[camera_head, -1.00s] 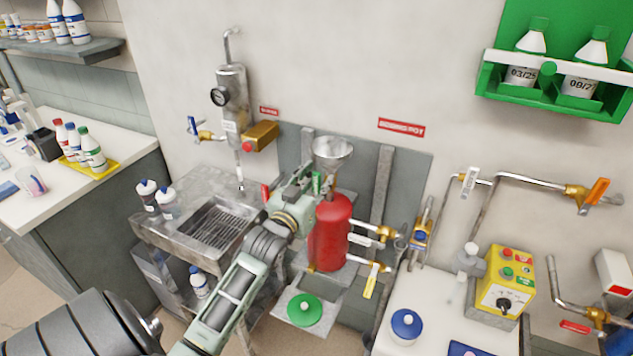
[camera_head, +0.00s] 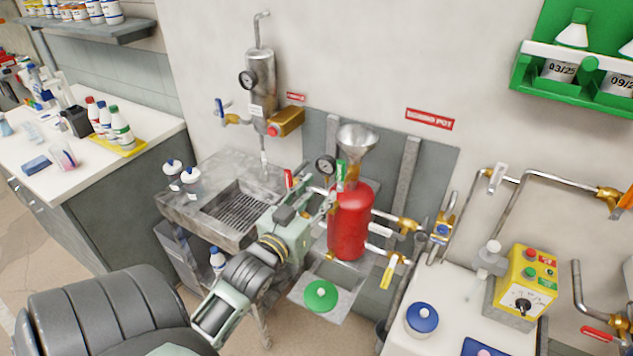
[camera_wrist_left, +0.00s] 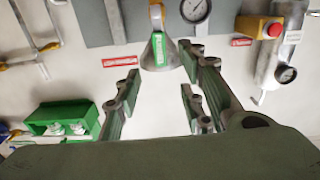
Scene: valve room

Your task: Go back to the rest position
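My left gripper (camera_head: 318,201) is just left of the red dosing pot (camera_head: 349,225) in the head view, in front of its pipework. In the left wrist view its two fingers (camera_wrist_left: 160,84) stand apart with nothing between them, so it is open and empty. The metal funnel (camera_head: 357,140) sits above the pot, with a green-tagged valve (camera_head: 341,174) under it. The funnel (camera_wrist_left: 158,52) and green tag also show in the left wrist view, beyond the fingers and upside down. I cannot tell whether the gripper touches anything. My right gripper is in neither view.
A steel sink (camera_head: 240,215) stands left of the pot. A pressure gauge (camera_head: 326,166) and several pipes are close to the gripper. A green lid (camera_head: 321,295) lies on a low shelf. A yellow control box (camera_head: 524,283) stands on the right-hand counter.

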